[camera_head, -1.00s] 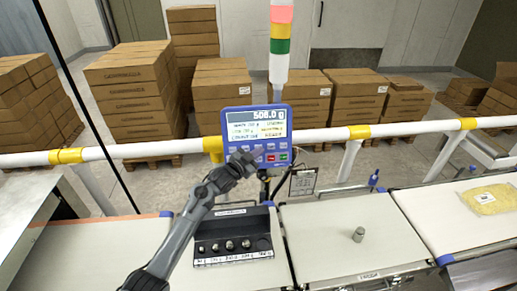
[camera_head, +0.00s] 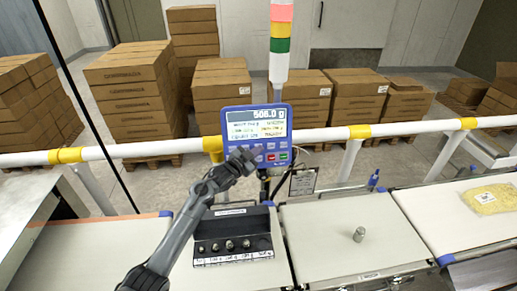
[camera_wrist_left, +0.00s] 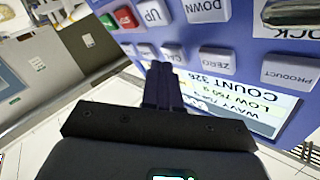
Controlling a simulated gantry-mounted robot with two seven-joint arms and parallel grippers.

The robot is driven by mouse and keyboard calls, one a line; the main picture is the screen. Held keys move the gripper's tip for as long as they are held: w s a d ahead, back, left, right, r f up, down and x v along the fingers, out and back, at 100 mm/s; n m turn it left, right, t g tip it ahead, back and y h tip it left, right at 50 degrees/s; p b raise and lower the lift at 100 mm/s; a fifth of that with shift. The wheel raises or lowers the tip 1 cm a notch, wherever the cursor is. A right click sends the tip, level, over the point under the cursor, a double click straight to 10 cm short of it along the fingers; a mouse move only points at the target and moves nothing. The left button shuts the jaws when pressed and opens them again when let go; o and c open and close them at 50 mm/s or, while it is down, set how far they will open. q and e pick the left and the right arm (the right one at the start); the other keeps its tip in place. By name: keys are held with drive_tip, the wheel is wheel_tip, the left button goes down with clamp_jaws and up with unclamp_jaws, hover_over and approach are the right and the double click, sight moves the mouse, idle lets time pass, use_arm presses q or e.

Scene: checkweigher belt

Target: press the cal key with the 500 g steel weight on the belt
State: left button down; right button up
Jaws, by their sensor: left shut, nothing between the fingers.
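The steel weight (camera_head: 359,235) stands upright on the middle belt section (camera_head: 320,225). The blue control panel (camera_head: 257,135) stands behind the belt; its display reads roughly 506.0 g, though the digits are not sharp. My left gripper (camera_head: 245,158) is shut and empty at the left part of the panel's key rows. In the left wrist view, its fingertips (camera_wrist_left: 160,68) are at the key marked CA (camera_wrist_left: 174,54), partly hiding it, with the ZERO key (camera_wrist_left: 217,61) beside it. Whether they touch the key I cannot tell. My right gripper is not in view.
A black rack (camera_head: 233,250) of several small weights sits left of the weighing section. A yellow pack (camera_head: 489,198) lies on the right belt. A white rail (camera_head: 320,134) runs behind, with a light tower (camera_head: 280,45) and stacked cartons beyond. A clipboard (camera_head: 303,181) hangs beside the panel.

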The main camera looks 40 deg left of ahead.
use_arm(q)
drive_tip(key=shift+w+a+f+b, duration=0.15)
drive_tip(key=shift+w+a+b, duration=0.1)
drive_tip(key=shift+b, duration=0.1)
idle(0.7)
idle(0.4)
drive_tip(key=shift+s+d+r+p, duration=0.25)
drive_tip(key=shift+s+d+p, duration=0.35)
drive_tip(key=shift+p, duration=0.4)
